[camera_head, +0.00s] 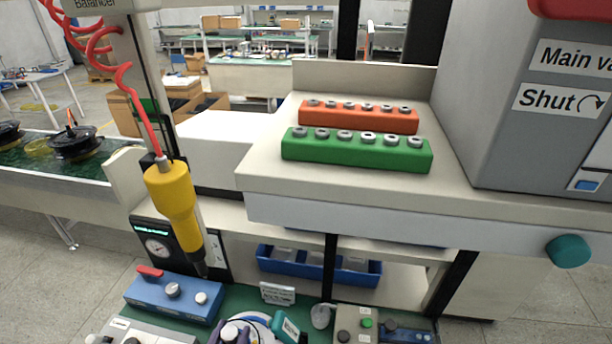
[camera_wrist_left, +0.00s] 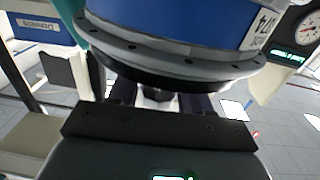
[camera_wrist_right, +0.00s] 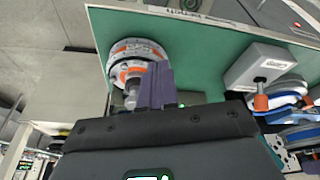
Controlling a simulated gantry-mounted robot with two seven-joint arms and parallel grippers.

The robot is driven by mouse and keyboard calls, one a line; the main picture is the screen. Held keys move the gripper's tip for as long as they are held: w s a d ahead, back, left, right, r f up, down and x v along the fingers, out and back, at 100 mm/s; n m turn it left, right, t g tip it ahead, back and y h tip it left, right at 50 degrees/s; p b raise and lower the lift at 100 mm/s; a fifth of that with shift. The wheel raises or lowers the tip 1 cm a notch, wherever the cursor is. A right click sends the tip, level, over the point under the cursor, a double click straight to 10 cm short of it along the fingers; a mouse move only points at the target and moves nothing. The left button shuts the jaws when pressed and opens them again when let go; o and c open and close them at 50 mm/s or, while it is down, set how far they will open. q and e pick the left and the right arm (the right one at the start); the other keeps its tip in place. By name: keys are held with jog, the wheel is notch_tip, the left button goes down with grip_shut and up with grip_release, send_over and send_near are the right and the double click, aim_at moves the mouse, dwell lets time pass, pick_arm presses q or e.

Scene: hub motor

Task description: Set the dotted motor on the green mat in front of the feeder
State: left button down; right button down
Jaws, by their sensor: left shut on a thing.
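My left gripper (camera_wrist_left: 160,100) is shut on the short shaft of a motor. In the head view the left gripper's purple fingers (camera_head: 231,334) show at the bottom edge, low over the green mat (camera_head: 250,298). My right gripper (camera_wrist_right: 156,86) has its purple fingers together and empty, in front of a white and orange round part (camera_wrist_right: 138,50) by the green surface. The feeder cannot be identified.
A blue box with knobs (camera_head: 172,298) stands left of the left gripper. A button box (camera_head: 358,324) stands to the right. A yellow hanging tool (camera_head: 175,205) is above the mat's left side. A shelf with a blue bin (camera_head: 318,268) is behind.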

pick_arm(q)
jog(key=a+r+n+y, duration=0.1)
jog(key=a+r+y, duration=0.1)
jog(key=a, duration=0.1)
jog(key=a+r+n+y, duration=0.1)
jog(key=y, duration=0.1)
jog(key=shift+s+a+r+n, duration=0.3)
jog(key=shift+s+a, duration=0.05)
jog(key=shift+a, duration=0.05)
jog(key=r+p, duration=0.2)
jog(key=p, duration=0.1)
jog(key=shift+d, duration=0.2)
notch_tip(320, 180, up, 8)
jog(key=s+p, duration=0.2)
jog(key=p, duration=1.4)
jog(key=shift+a+f+t+p, duration=0.15)
jog(key=shift+a+t+p, duration=0.05)
jog(key=shift+t+p, duration=0.15)
